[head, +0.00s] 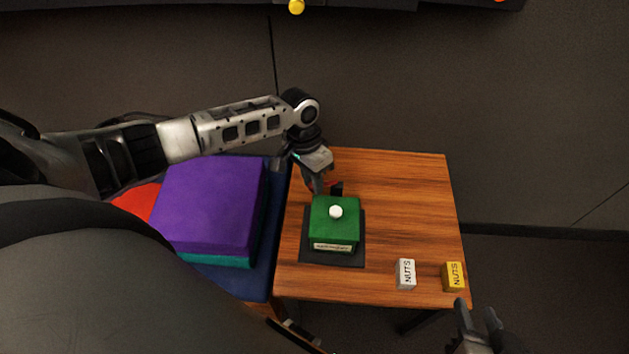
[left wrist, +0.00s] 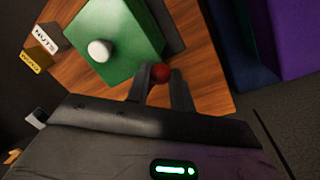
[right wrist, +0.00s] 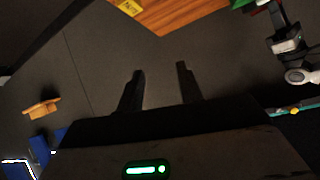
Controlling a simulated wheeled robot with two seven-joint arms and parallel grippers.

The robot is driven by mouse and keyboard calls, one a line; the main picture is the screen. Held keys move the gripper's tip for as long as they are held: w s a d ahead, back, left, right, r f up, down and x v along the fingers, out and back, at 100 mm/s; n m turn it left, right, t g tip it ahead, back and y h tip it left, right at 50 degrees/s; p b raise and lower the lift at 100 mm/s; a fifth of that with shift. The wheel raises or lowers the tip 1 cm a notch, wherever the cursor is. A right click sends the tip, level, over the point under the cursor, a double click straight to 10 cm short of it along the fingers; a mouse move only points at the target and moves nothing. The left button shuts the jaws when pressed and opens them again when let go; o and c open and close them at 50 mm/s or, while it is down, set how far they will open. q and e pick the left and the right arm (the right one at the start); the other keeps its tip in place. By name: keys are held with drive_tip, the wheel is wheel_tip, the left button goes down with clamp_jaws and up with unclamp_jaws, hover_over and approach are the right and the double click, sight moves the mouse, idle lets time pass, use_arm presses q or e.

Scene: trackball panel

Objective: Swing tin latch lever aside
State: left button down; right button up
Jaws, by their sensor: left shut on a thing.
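The green tin (head: 334,218) with a white knob (head: 336,211) on top and a pale label on its front sits on a dark base plate (head: 346,257) on the wooden table. It also shows in the left wrist view (left wrist: 128,45). My left gripper (head: 323,189) is at the tin's far side, low beside it. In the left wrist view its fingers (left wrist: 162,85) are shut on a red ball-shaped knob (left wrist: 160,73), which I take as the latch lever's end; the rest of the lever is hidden. My right gripper (right wrist: 160,80) is open and empty, off the table's near right corner.
A purple block (head: 210,205) in a stack stands left of the table. The table's back right is clear.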

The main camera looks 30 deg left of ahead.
use_arm(q)
drive_tip(key=w+m+g+y+b, duration=0.1)
drive_tip(key=w+m+b, duration=0.3)
drive_tip(key=m, duration=0.9)
drive_tip(key=shift+w+a+y+b, duration=0.35)
drive_tip(key=shift+w+y+b, duration=0.05)
drive_tip(key=shift+w, duration=0.8)
use_arm(e)
drive_tip(key=shift+a+f, duration=0.1)
drive_tip(key=shift+f, duration=0.95)
use_arm(q)
drive_tip(key=c, duration=1.2)
unclamp_jaws()
drive_tip(key=shift+c, duration=0.2)
wheel_tip(320, 180, up, 8)
drive_tip(key=w+p, duration=0.1)
drive_tip(key=shift+w+f, duration=0.2)
drive_tip(key=shift+f, duration=0.05)
use_arm(e)
drive_tip(key=shift+r, duration=0.25)
